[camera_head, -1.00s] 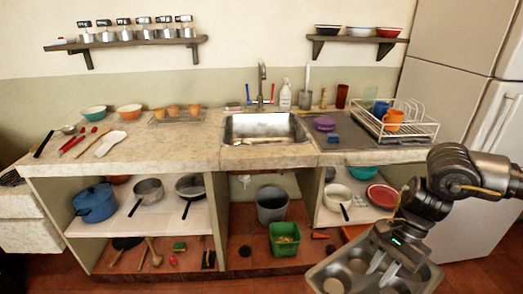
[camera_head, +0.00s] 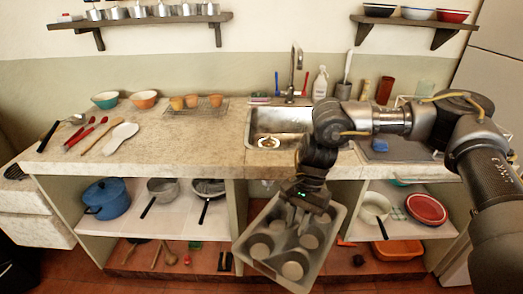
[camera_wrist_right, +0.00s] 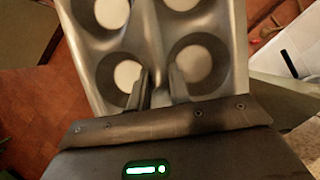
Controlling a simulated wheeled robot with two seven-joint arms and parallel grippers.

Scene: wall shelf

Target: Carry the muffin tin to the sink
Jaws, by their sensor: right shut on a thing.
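The grey metal muffin tin (camera_head: 273,243) hangs tilted in front of the open shelves, below the counter edge. My right gripper (camera_head: 299,213) is shut on the tin near its upper part; in the right wrist view the fingers (camera_wrist_right: 160,88) pinch the metal between the cups of the tin (camera_wrist_right: 150,35). The sink (camera_head: 272,124) is set in the counter above and behind the tin, its right part hidden by my right arm. My left gripper does not show.
The stone counter (camera_head: 190,143) holds bowls, cups on a rack and utensils at left. Its front edge lies between tin and sink. A faucet (camera_head: 294,70) stands behind the sink. A blue pot (camera_head: 106,198) and pans sit on the shelf below. A red plate (camera_head: 426,209) is at right.

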